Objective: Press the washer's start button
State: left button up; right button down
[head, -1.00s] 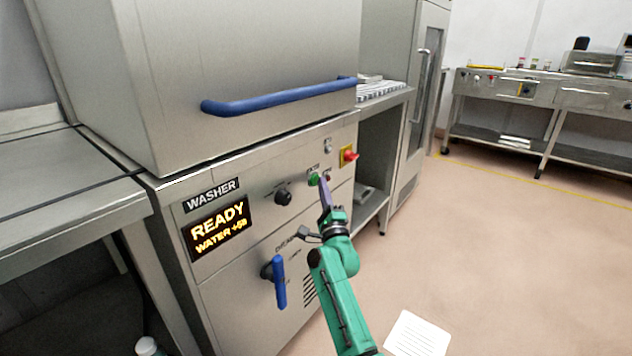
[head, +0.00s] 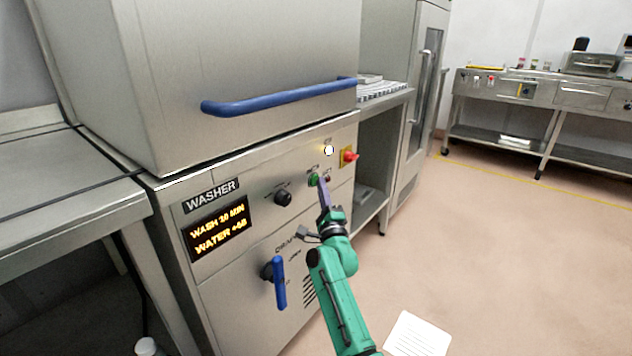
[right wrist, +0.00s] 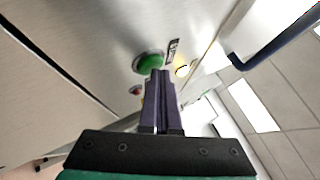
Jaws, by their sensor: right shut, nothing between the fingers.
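The washer (head: 250,240) is a steel machine with a control panel below its hood. Its green start button (head: 313,180) sits on the panel and also shows in the right wrist view (right wrist: 148,62). My right gripper (head: 322,184) is shut and empty, its fingertips at the green button's edge; whether they touch it I cannot tell. My left gripper is not in view.
A red switch on a yellow plate (head: 349,155) is right of the button. A black knob (head: 283,198) and a blue drain lever (head: 279,281) are on the panel. A blue hood handle (head: 280,97) juts out above. A paper sheet (head: 418,335) lies on open floor.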

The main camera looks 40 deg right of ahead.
jog(key=shift+s+d, duration=0.2)
jog(key=shift+s, duration=0.45)
jog(key=s+p, duration=0.1)
jog(key=s, duration=0.1)
jog(key=s+d+p, duration=0.1)
jog(key=s, duration=0.1)
jog(key=shift+s+d, duration=0.2)
jog(key=shift+s, duration=0.2)
dwell(0.4)
